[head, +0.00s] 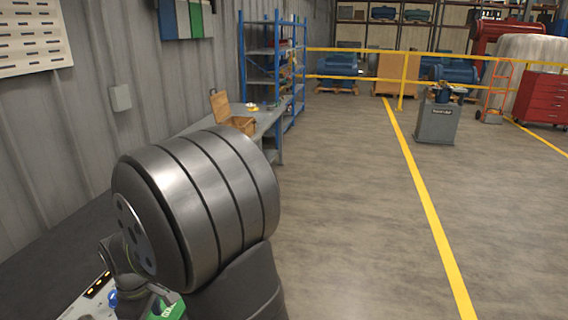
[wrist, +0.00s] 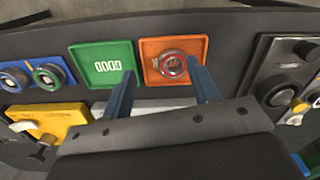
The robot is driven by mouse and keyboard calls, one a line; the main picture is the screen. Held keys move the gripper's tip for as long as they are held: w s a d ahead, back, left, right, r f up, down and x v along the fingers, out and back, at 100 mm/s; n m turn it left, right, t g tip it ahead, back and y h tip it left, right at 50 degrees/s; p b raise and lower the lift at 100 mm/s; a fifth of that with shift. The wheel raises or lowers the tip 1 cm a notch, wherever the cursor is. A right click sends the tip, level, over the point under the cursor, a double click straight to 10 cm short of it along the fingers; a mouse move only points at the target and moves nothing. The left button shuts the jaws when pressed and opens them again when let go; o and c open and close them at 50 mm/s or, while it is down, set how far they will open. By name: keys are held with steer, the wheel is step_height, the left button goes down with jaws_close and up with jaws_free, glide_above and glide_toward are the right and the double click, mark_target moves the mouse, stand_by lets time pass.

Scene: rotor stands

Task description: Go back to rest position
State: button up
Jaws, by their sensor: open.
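The orange stand carries a round grey part with a red ring (wrist: 173,65). Whether the fingertips touch the stands cannot be told. In the head view a green piece (head: 168,308) shows at the bottom left; the gripper's fingers cannot be made out there.
In the wrist view, a blue panel with two round parts (wrist: 48,75) and a yellow block (wrist: 62,121) lie left; dark units with knobs (wrist: 283,95) lie right. In the head view, a workbench (head: 268,119) stands by the wall, with open floor (head: 350,200) to the right.

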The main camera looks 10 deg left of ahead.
steer(key=w+d+r, duration=0.4)
steer(key=d+r, duration=0.1)
steer(key=d, duration=0.1)
steer(key=a+r, duration=0.2)
steer(key=a, duration=0.6)
steer(key=w+a+r, duration=0.1)
steer(key=a, duration=0.7)
steer(key=shift+a+r+m, duration=0.35)
steer(key=shift+a+m, duration=0.05)
steer(key=shift+r, duration=0.15)
steer(key=d+f, duration=0.4)
steer(key=d, duration=1.2)
steer(key=shift+s+d+n, duration=0.25)
steer(key=shift+d+n, duration=0.1)
steer(key=shift+n, duration=0.05)
